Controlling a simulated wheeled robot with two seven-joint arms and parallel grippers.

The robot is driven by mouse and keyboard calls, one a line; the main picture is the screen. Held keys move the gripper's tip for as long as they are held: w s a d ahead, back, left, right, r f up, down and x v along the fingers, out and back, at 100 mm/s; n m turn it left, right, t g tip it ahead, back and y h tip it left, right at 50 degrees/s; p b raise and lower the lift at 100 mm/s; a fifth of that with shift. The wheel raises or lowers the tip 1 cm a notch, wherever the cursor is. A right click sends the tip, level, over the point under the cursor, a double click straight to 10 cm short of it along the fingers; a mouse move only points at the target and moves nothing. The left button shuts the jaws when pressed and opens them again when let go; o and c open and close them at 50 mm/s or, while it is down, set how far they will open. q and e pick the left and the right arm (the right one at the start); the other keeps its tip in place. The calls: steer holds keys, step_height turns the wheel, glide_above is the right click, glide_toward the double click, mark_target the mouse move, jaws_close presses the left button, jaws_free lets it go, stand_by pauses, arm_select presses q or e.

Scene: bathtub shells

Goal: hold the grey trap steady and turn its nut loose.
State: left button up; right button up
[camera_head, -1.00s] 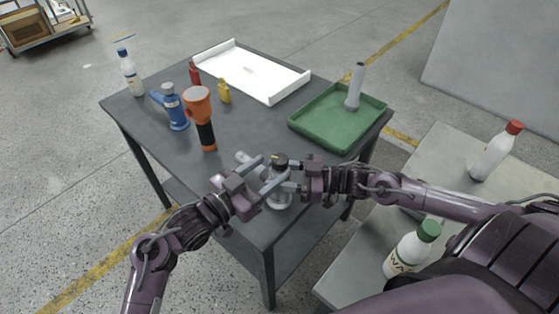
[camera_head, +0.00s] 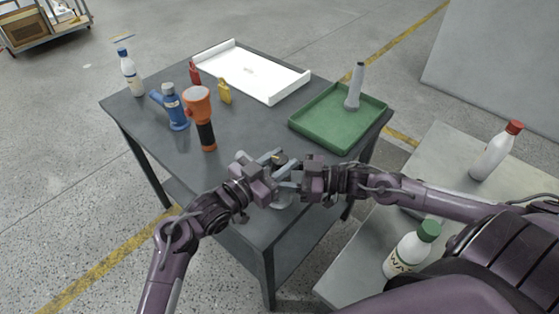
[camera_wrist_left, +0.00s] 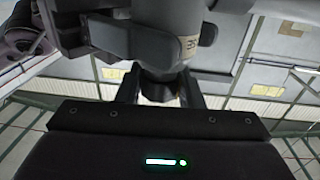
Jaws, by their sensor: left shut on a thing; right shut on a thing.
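The grey trap (camera_head: 283,203) stands near the front corner of the dark table, mostly hidden behind my grippers. My left gripper (camera_head: 283,165) reaches in from the left at the trap's upper part and is shut on it; whether its fingers bear on the nut or the body is hard to tell. My right gripper (camera_head: 290,180) comes from the right, a little lower, and is shut on the trap. In the left wrist view a dark rounded part sits between my left fingers (camera_wrist_left: 160,90), with a grey cylinder (camera_wrist_left: 168,18) beyond it. The nut cannot be made out clearly.
Behind are a white tray (camera_head: 250,72), a yellow item (camera_head: 225,93), a red item (camera_head: 195,74) and a white bottle (camera_head: 131,75).

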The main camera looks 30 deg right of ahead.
arm_select(q)
steer(key=shift+m+g, duration=0.7)
steer(key=shift+g, duration=0.5)
steer(key=o, duration=1)
steer(key=shift+c, duration=0.2)
steer(key=shift+a, duration=0.1)
steer(key=s+a, duration=0.1)
steer(key=a, duration=1)
steer(key=shift+s+a, duration=0.3)
steer(key=shift+a, duration=0.1)
arm_select(e)
steer(key=o, duration=1.1)
